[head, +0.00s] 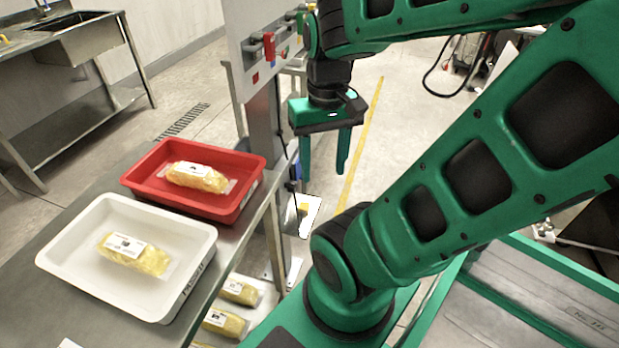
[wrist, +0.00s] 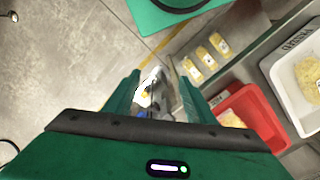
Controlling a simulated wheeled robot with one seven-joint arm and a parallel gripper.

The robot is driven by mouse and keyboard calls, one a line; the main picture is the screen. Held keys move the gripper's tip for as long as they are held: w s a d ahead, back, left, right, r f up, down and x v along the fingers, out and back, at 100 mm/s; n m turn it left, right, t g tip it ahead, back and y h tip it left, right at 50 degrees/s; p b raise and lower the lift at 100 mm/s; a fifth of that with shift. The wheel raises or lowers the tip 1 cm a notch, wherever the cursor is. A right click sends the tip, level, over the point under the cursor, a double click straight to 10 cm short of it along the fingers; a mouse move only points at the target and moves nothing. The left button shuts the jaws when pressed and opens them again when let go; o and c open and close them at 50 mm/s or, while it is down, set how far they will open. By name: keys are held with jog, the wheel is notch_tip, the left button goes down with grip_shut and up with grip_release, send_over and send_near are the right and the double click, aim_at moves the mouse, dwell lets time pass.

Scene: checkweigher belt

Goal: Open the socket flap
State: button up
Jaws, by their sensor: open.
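My gripper (head: 324,168) is open and empty, fingers pointing down, beside the grey post (head: 264,125). It also shows in the wrist view (wrist: 159,80). A small blue part (head: 294,160) sits on the post, left of the fingers in the head view. A white plate with a yellow mark (head: 306,212) shows below the fingers; in the wrist view a white and yellow piece (wrist: 146,90) lies between them. I cannot tell for certain which of these is the socket flap, or whether it is open or shut. I see no clear contact.
A red tray (head: 250,170) and a white tray (head: 60,258), each with a yellow pack, stand on the steel table (head: 35,247) at left. Several packs lie below. A panel with coloured handles (head: 268,45) is above left. Floor (head: 375,145) right of the gripper is clear.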

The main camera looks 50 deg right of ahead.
jog(key=w+d+f+n+t+y, duration=0.1)
jog(key=w+d+f+n+y, duration=0.5)
jog(key=f, duration=0.5)
jog(key=w+d+f+n+t+y, duration=0.1)
jog(key=w+d+f+n+y, duration=0.15)
jog(key=w+d+f, duration=0.6)
jog(key=s+d+f+n+t+h, duration=0.2)
jog(key=s+d+f+t, duration=0.2)
jog(key=d+f+t, duration=0.9)
jog(key=w+a+r+t, duration=0.1)
jog(key=w+a, duration=0.6)
jog(key=w, duration=0.3)
jog(key=shift+t, duration=0.4)
grip_shut()
